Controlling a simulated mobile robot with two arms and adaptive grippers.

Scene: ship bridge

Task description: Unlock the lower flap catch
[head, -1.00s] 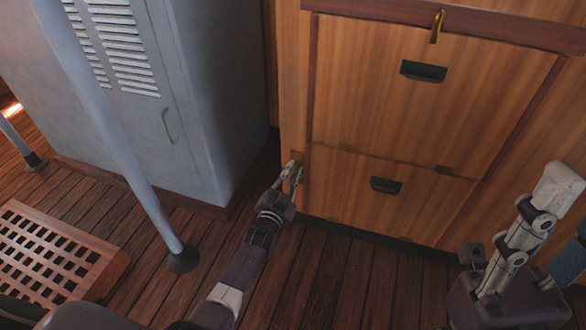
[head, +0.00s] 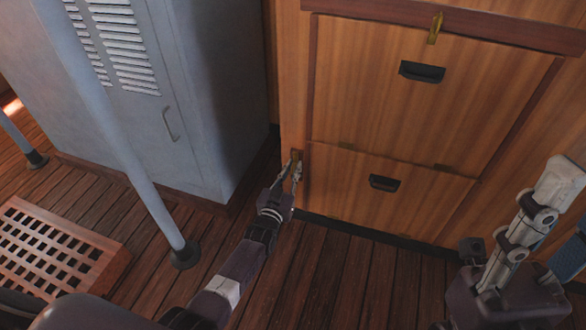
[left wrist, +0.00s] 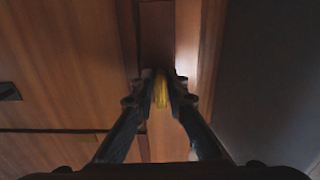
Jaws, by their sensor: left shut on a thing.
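The lower flap (head: 345,193) is a wooden panel with a black recessed pull (head: 384,183), and it is closed. Its brass catch (head: 297,155) is on the frame at the flap's upper left corner. My left gripper (head: 293,172) is shut on this catch. In the left wrist view the yellow catch (left wrist: 161,90) stands between the two dark fingertips, which hide part of it. My right gripper (head: 558,195) is partly in view at the lower right, cut by the picture edge, away from the flap; how far its fingers are apart is unclear.
An upper flap (head: 400,120) with a black pull and a brass catch (head: 434,30) is above. A grey locker (head: 170,80) stands close left of my left gripper. A grey pole (head: 130,150) and a wooden grating (head: 50,260) are farther left. Floor before the flap is clear.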

